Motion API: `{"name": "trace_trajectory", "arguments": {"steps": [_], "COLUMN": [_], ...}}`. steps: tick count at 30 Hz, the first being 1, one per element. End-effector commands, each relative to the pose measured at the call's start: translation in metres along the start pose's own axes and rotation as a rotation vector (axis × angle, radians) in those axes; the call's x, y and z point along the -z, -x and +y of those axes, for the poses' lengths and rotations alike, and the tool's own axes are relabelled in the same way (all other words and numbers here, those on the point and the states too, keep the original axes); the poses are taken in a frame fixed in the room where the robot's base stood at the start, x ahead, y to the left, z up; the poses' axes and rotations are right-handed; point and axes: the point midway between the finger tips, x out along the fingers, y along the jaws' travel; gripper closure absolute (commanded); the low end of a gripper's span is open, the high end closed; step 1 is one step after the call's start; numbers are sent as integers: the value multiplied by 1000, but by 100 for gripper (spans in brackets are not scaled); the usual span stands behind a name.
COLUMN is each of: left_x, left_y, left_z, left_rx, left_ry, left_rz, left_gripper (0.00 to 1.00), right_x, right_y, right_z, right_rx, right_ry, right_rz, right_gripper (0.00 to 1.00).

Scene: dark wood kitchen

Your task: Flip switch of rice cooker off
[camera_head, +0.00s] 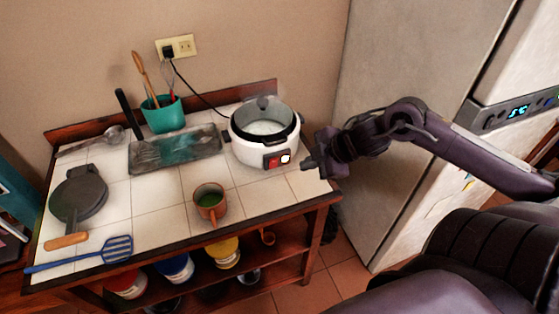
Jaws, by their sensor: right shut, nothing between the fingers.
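The white rice cooker (250,148) stands at the back right of the tiled counter, with a clear lid and a dark rim. On its front is a dark panel with a red part on the left and a bright white lit switch (285,159) on the right. My right gripper (306,165) comes in from the right, shut and empty. Its tip is just right of the lit switch; I cannot tell whether it touches the panel. My left gripper is not in view.
An orange mug (210,204) stands in front of the cooker. A tray (176,152), teal utensil pot (165,117), dark pan (78,195) and blue spatula (90,254) lie to the left. A cord runs to the wall socket (176,47). The fridge (420,70) stands right.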

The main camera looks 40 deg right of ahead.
Motion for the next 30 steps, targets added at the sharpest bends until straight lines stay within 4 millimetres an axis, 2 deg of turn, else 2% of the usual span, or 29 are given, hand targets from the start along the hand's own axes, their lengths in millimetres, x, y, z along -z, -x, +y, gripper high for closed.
{"name": "trace_trajectory", "arguments": {"steps": [13, 24, 30], "left_x": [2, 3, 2], "left_y": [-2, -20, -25], "left_z": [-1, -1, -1], "left_rx": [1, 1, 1], "left_ry": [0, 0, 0], "left_rz": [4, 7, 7], "left_gripper": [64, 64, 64], "right_x": [0, -2, 0], "right_y": [-6, -52, -66], "right_z": [0, 0, 1], "right_rx": [2, -1, -5], "right_ry": [2, 5, -1], "right_rz": [0, -2, 2], "right_gripper": [100, 100, 100]}}
